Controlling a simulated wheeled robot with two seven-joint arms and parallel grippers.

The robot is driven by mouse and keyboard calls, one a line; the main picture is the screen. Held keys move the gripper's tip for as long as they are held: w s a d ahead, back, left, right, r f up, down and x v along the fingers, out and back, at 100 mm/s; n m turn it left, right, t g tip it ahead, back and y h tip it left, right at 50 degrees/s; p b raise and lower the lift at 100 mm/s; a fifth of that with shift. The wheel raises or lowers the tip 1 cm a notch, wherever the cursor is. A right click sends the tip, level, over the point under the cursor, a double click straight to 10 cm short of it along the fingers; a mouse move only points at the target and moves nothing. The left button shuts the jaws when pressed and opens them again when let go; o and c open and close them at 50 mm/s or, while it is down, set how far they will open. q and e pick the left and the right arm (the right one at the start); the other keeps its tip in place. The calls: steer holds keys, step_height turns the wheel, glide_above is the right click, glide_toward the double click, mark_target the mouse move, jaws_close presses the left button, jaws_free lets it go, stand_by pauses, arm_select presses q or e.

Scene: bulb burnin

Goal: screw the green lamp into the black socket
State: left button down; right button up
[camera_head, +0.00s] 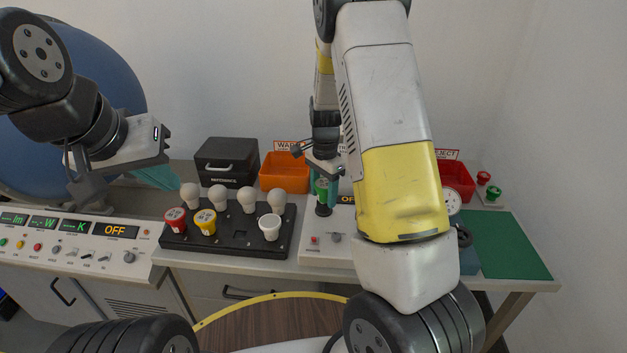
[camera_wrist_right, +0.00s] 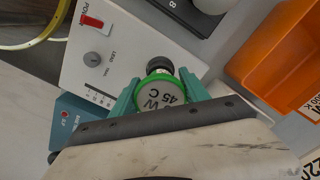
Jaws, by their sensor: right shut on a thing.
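The green lamp (camera_head: 321,188) has a green collar and a white printed face (camera_wrist_right: 160,96). My right gripper (camera_wrist_right: 160,92) is shut on it, with a teal finger on each side. The black socket (camera_head: 323,210) stands on the white test box, directly under the lamp; it also shows in the right wrist view (camera_wrist_right: 160,65). The lamp's base meets or nearly meets the socket; how deep it sits is hidden. My left gripper (camera_head: 154,177) hangs at the left above the console, away from the lamp; its finger gap is unclear.
A black tray (camera_head: 228,246) holds white bulbs and red, yellow and white lamps. Behind are an orange bin (camera_head: 285,172) and a black case (camera_head: 227,162). A red bin (camera_head: 456,180) and a green mat (camera_head: 505,245) are at the right. My right arm hides part of the test box.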

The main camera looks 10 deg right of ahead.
steer(key=m, duration=0.6)
steer(key=shift+d, duration=0.3)
steer(key=m, duration=0.3)
steer(key=shift+m, duration=0.4)
steer(key=m, duration=0.3)
steer(key=shift+w+d+m, duration=0.1)
steer(key=shift+m, duration=0.2)
steer(key=o, duration=1.2)
steer(key=shift+f, duration=0.1)
steer(key=shift+o, duration=0.2)
